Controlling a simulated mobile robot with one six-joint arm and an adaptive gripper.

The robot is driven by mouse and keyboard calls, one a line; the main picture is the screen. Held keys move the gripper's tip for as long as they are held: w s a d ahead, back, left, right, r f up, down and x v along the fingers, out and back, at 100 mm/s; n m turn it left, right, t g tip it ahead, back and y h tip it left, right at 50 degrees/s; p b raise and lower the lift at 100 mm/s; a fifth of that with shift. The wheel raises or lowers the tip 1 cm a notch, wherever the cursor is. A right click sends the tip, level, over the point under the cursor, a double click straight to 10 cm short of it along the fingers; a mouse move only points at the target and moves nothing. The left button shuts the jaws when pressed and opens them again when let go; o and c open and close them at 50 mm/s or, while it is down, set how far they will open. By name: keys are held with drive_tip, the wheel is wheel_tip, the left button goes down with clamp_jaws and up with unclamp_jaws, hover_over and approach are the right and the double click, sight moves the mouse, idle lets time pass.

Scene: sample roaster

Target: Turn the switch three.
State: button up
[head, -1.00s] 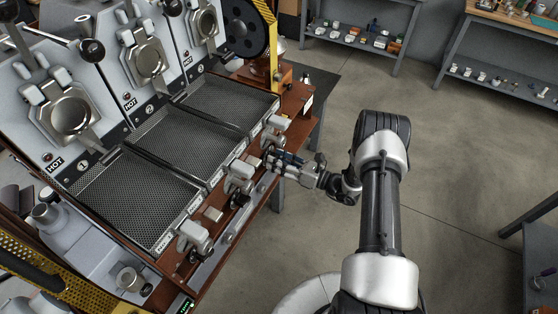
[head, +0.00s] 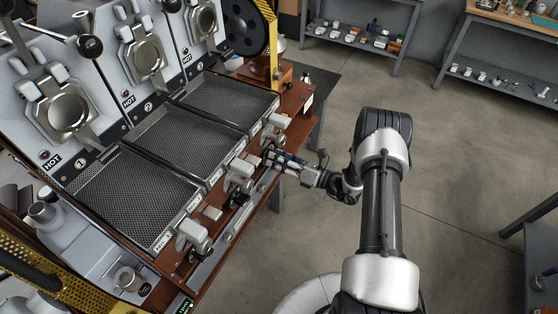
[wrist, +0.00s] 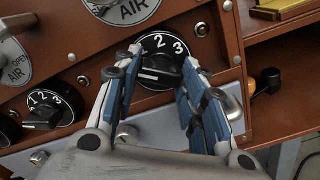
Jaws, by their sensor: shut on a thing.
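The switch three is a black round dial (wrist: 163,47) with white numbers on the front of the brown wooden panel, in the wrist view. The 2 and 3 show on it; its left edge is partly covered by a finger. Its dark bar handle with a white line lies roughly level. My gripper (wrist: 160,82) has one blue-and-grey finger on each side of the dial and is shut on its handle. In the head view my gripper (head: 270,157) is at the panel's front, near the third tray, and the dial cannot be made out.
A second numbered dial (wrist: 45,112) is at the left in the wrist view. An AIR lever plate (wrist: 125,8) is just above the held dial. Mesh trays (head: 185,140) lie behind the panel in the head view. Open floor (head: 460,160) is to the right.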

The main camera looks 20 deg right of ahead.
drive_tip(key=shift+m+b, duration=0.55)
drive_tip(key=shift+m, duration=6.85)
drive_tip(key=o, duration=1.1)
drive_tip(key=shift+r, duration=0.1)
drive_tip(key=shift+c, duration=0.2)
drive_tip(key=shift+s, duration=0.1)
drive_tip(key=v, duration=1.2)
